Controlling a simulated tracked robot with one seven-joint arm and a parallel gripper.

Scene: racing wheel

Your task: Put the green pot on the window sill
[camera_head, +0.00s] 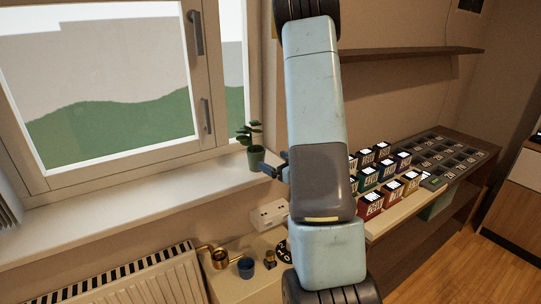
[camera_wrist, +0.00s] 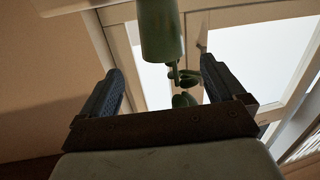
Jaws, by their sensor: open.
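The green pot (camera_head: 256,158) with a leafy plant stands upright on the right end of the white window sill (camera_head: 150,198), near the window frame. In the wrist view the pot (camera_wrist: 161,30) appears upside down, with its leaves hanging lower in the picture. My gripper (camera_head: 273,169) is just to the right of the pot, partly hidden by my arm. In the wrist view my gripper (camera_wrist: 162,66) is open, its dark fingers apart with the pot and leaves showing in the gap. Neither finger visibly touches the pot.
A bench with several small labelled boxes (camera_head: 370,205) and a dark tray (camera_head: 445,155) is right. The sill's left stretch is clear.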

